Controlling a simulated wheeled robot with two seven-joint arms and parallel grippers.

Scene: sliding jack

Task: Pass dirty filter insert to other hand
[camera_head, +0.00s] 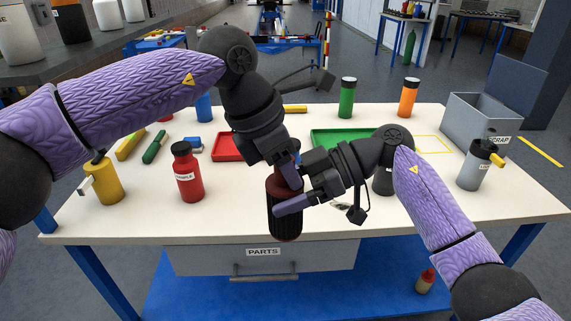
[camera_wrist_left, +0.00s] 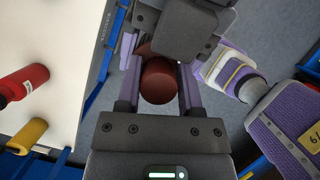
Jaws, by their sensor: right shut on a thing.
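The dirty filter insert (camera_head: 285,225) is a dark red-brown cylinder with a ribbed black side, held upright above the table's front edge. My right gripper (camera_head: 296,188) is shut on its side, coming in from the right. My left gripper (camera_head: 291,170) points down at its top from above. In the left wrist view the insert's round red-brown end (camera_wrist_left: 158,81) lies between the left fingers (camera_wrist_left: 158,92), which stand apart with a narrow gap beside it. Part of the insert is hidden behind the fingers.
The white table (camera_head: 235,215) holds a red bottle (camera_head: 188,172), a yellow canister (camera_head: 104,182), a red tray (camera_head: 227,147), a green tray (camera_head: 335,137) and a grey bottle (camera_head: 472,167). A grey scrap bin (camera_head: 478,122) stands at right. A parts drawer (camera_head: 262,258) is below.

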